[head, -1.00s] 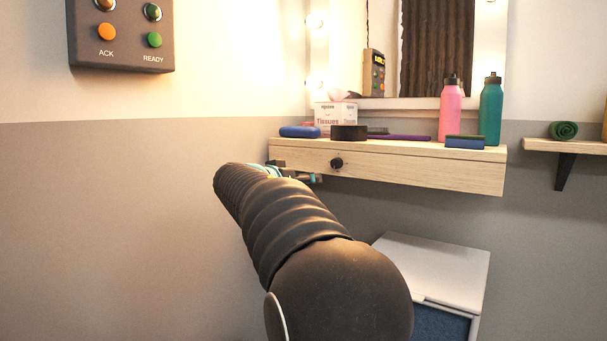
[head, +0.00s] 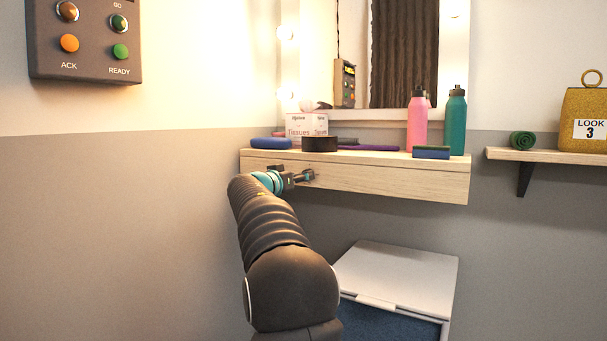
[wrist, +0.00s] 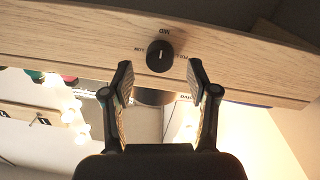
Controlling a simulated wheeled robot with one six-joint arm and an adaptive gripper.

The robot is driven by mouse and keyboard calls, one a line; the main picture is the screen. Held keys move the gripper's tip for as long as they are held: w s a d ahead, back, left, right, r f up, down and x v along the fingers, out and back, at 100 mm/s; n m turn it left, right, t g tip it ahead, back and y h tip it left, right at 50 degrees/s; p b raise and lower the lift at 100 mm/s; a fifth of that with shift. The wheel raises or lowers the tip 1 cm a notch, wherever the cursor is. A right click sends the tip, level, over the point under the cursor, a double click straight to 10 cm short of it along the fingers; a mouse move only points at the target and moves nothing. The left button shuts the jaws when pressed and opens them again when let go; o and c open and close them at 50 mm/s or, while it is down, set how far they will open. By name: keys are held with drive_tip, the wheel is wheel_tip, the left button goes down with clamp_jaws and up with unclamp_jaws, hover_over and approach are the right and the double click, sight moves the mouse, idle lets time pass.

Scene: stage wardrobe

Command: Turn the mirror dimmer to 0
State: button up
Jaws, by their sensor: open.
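The mirror dimmer is a round black knob (wrist: 160,55) on the wooden shelf front, with a short pale mark on its face. Small labels surround it, inverted in the wrist view; one at the top reads like MID, the others are too small to read surely. My gripper (wrist: 160,78) is open, its two fingers apart on either side just below the knob in that view, with nothing between them. In the head view my gripper (head: 300,178) is at the shelf front and largely covers the knob. The lit mirror (head: 344,60) stands above the shelf.
The wooden shelf (head: 410,184) carries a tissue box (head: 300,124), a black round item (head: 320,144), a pink bottle (head: 417,125) and a teal bottle (head: 456,125). A button panel (head: 85,60) hangs at left. A white-lidded bin (head: 395,280) stands below.

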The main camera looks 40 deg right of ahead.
drive_tip(key=shift+x, duration=1.35)
drive_tip(key=shift+c, duration=0.3)
clamp_jaws()
